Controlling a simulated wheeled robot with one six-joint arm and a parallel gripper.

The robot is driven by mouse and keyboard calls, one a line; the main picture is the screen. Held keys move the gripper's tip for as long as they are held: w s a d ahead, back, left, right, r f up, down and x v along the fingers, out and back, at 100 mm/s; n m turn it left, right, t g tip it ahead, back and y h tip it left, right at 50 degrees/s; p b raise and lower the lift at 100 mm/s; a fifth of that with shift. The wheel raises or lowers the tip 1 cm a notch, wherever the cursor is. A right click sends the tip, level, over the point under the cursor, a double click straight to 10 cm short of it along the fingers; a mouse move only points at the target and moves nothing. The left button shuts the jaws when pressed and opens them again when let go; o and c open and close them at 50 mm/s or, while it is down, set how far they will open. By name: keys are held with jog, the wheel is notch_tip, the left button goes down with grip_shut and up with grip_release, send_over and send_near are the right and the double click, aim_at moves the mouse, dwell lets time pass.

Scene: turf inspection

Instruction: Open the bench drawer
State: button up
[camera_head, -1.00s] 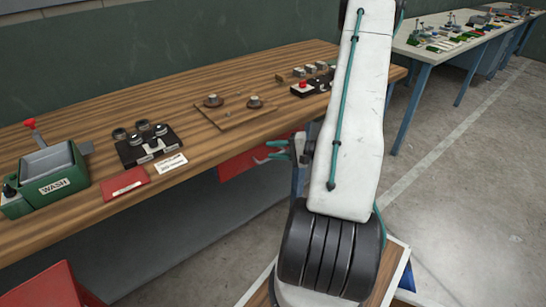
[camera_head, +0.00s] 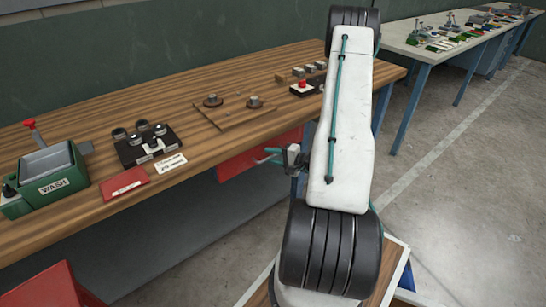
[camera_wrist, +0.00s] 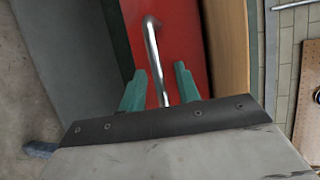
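The bench drawer has a red front (camera_head: 240,163) under the wooden bench top in the head view. In the wrist view the red front (camera_wrist: 180,35) fills the middle, with a silver bar handle (camera_wrist: 153,50) on it. My gripper (camera_head: 266,156) is at the drawer front in the head view. In the wrist view my gripper (camera_wrist: 158,82) is open, with one teal finger on each side of the handle. Gaps show between the handle and the fingers. The drawer looks shut. The handle is not clear in the head view.
A red object (camera_head: 40,285) stands at the lower left. Open concrete floor lies to the right.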

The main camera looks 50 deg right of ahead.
grip_shut()
jog(key=shift+s, duration=0.1)
